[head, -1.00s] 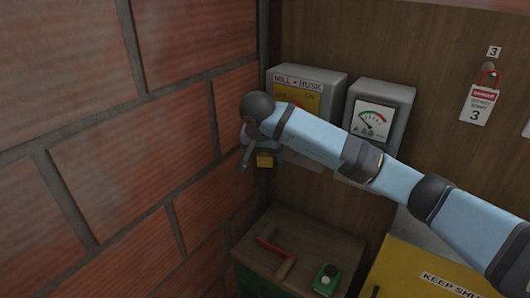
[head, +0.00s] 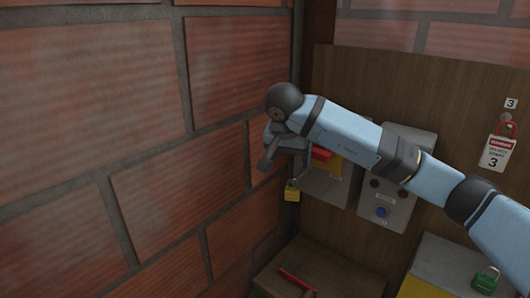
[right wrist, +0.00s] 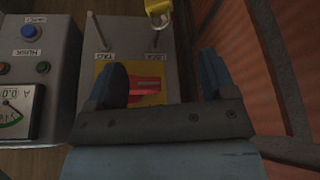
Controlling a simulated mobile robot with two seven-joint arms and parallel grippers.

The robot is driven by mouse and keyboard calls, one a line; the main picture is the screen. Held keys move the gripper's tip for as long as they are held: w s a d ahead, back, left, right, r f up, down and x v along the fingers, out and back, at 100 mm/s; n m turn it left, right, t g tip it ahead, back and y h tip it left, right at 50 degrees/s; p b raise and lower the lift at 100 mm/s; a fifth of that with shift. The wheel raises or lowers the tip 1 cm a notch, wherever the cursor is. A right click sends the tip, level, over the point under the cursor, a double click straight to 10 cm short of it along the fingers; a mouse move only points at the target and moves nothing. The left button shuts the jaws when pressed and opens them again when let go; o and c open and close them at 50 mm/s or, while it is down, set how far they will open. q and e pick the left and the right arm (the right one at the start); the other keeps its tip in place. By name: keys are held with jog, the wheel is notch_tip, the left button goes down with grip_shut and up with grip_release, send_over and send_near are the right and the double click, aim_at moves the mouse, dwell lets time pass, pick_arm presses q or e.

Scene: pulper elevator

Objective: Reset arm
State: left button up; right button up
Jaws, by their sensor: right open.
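My right gripper (head: 270,150) is in front of the grey switch box on the wall, beside the brick wall. In the right wrist view its two fingers (right wrist: 162,82) are spread apart. A red switch handle (right wrist: 147,83) on a yellow plate (right wrist: 130,70) appears between them, partly behind the left finger. I cannot tell whether they touch. In the head view the red handle (head: 320,153) shows just right of the gripper. The arm hides the upper part of the switch box (head: 325,187). A yellow padlock (head: 292,191) hangs at its lower left. My left gripper is out of view.
The brick wall (head: 110,100) stands close on the left. A grey button box (head: 390,205) with a meter adjoins the switch box. A red padlock and danger tag (head: 497,153) hang at right. A wooden tabletop (head: 330,272) and a green padlock (head: 485,280) are below.

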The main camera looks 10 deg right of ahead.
jog(key=s+a+f+m+g+y, duration=0.1)
jog(key=s+a+f+g+y, duration=0.1)
jog(key=s+a+f+y, duration=0.3)
jog(key=s+a+f+m+g+y, duration=0.1)
jog(key=s+a+f+g+y, duration=0.15)
jog(key=a+f, duration=0.5)
jog(key=s+a+m+y, duration=0.9)
jog(key=s+m+y, duration=0.1)
jog(key=m+y, duration=0.35)
jog(key=d+f+m+t+h, duration=0.2)
jog(key=d+f+m+t, duration=0.3)
jog(key=m, duration=0.5)
jog(key=s+d+f+m+t+h, duration=0.1)
jog(key=d+f+m+t+h, duration=0.2)
jog(key=m+t, duration=0.55)
jog(key=d+f+m+t+h, duration=0.25)
jog(key=f+m+t, duration=0.2)
jog(key=m, duration=0.75)
jog(key=s+d+f+m+g+h, duration=0.3)
jog(key=s+d+f+m+h, duration=0.1)
jog(key=s+f+m, duration=0.4)
jog(key=s+d+f+m+g+h, duration=0.3)
jog(key=s+d+f+m, duration=0.3)
jog(key=s+f+m, duration=0.2)
notch_tip(320, 180, down, 3)
jog(key=shift+r+m+h, duration=0.2)
jog(key=shift+m+h, duration=0.2)
jog(key=shift+h, duration=0.15)
